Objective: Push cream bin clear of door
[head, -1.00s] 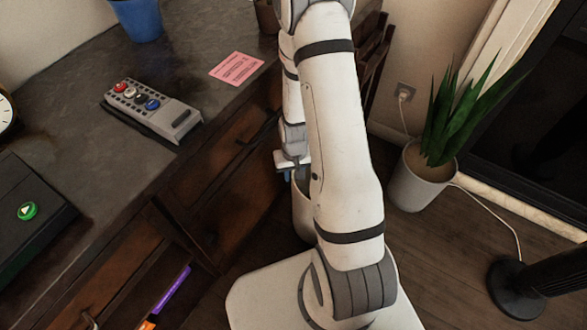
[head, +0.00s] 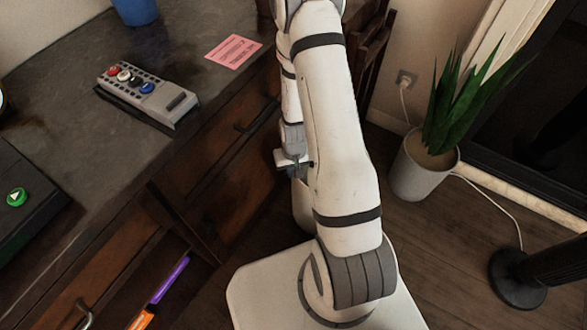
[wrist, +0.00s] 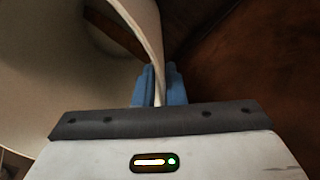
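The cream bin (head: 301,207) stands on the floor beside the desk's wooden front, mostly hidden behind my arm in the head view. In the wrist view its curved wall (wrist: 50,85) fills the left side, and its rim runs down between my blue fingers. My gripper (wrist: 160,85) is closed closely around that rim, one finger on each side. In the head view my gripper is low beside the bin, its fingertips largely hidden. A dark wooden desk front (head: 235,200) is just left of the bin; I cannot tell which panel is the door.
An open drawer with a purple marker (head: 170,279) and an orange one (head: 142,319) juts out at lower left. A potted plant (head: 422,168), a white cable (head: 490,199) and a black stand base (head: 518,281) are at right. Floor between is clear.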

